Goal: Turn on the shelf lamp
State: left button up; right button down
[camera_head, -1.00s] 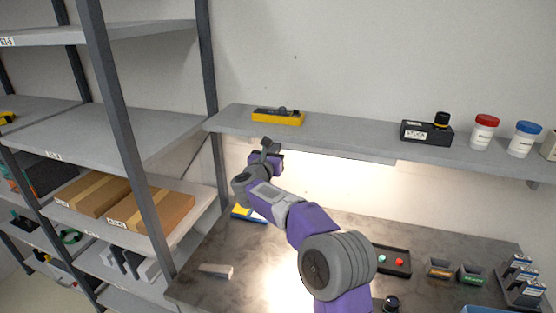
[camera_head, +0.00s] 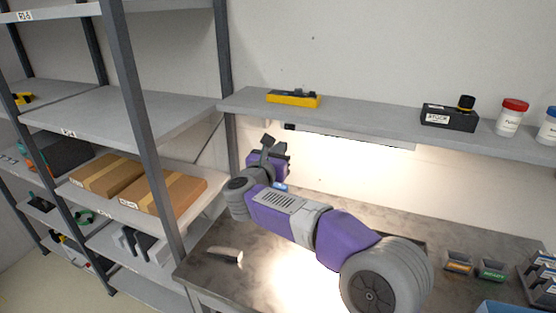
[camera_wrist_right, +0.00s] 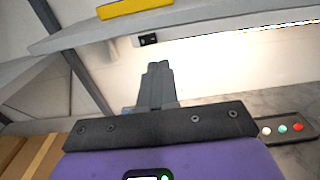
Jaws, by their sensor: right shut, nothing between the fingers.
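The shelf lamp (camera_head: 380,142) is a long strip under the wall shelf (camera_head: 370,112). Bright light falls on the wall and bench below it. A small black switch (camera_head: 289,127) sits at the lamp's left end; it also shows in the right wrist view (camera_wrist_right: 148,40). My right gripper (camera_head: 267,139) is shut and empty, below and left of the switch in the head view. In the wrist view its closed fingers (camera_wrist_right: 157,68) point up toward the switch, with a visible gap between them. My left gripper is not in view.
A yellow tool (camera_head: 294,98) and a black box (camera_head: 449,117) lie on the shelf above. A grey rack (camera_head: 140,125) with cardboard boxes (camera_head: 165,190) stands at left. A light-coloured object (camera_head: 224,254) lies on the bench (camera_head: 205,274). A tray with coloured buttons (camera_wrist_right: 285,129) shows at right.

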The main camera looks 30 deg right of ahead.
jog(key=v, duration=0.2)
jog(key=shift+s+a, duration=0.1)
jog(key=shift+s, duration=0.15)
